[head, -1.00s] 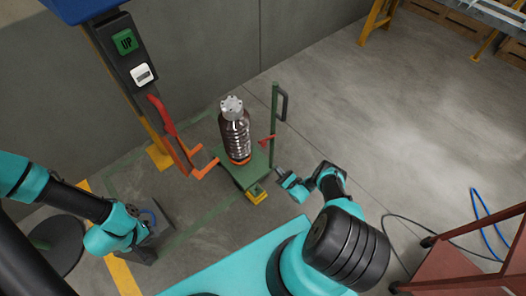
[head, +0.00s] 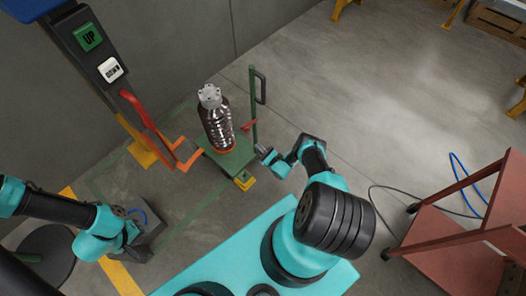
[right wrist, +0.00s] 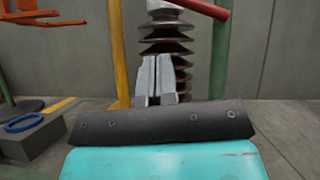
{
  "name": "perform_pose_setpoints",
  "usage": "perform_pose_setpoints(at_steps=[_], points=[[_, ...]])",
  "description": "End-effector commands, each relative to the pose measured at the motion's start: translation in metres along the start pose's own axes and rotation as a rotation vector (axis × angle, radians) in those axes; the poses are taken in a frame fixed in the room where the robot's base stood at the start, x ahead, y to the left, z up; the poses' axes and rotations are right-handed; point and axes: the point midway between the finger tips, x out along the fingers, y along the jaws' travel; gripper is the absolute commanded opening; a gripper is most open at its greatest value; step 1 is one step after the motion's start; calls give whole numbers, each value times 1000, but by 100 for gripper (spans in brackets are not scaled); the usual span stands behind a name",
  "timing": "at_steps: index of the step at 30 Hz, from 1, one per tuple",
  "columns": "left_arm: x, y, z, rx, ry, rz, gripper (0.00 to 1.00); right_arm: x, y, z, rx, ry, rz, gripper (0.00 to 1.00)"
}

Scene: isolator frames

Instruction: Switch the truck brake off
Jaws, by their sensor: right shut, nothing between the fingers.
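The truck is a small green platform (head: 228,160) with a green upright post (head: 254,105) and a dark handle. A red lever (head: 249,124) sticks out from the post, apparently the brake; a red bar (right wrist: 205,8) also crosses the top of the right wrist view beside the green post (right wrist: 218,60). A brown ribbed insulator (head: 216,125) stands upright on the platform. My right gripper (head: 264,154) is shut and empty, low beside the post and below the lever; its fingers (right wrist: 160,85) show together in the wrist view. My left gripper (head: 138,245) is at lower left, its jaws unclear.
A lift column with UP (head: 88,38) and lower buttons and orange forks (head: 185,158) stands left of the truck. A grey box with a blue ring (head: 137,215) is near my left gripper. A red cart (head: 460,230) stands at the right.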

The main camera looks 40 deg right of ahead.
Motion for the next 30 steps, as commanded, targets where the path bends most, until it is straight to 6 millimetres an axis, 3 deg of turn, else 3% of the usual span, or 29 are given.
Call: perform_pose_setpoints(at_steps=[9, 19, 30], points=[[0, 0, 0, 0, 0, 0, 32, 53, 0, 2, 0, 0, 1, 0], [0, 0, 0, 0, 0, 0, 32, 74, -1, 24, 0, 1, 0, 0], [0, 0, 0, 0, 0, 0, 32, 77, 0, 28, 0, 1, 0, 0]])
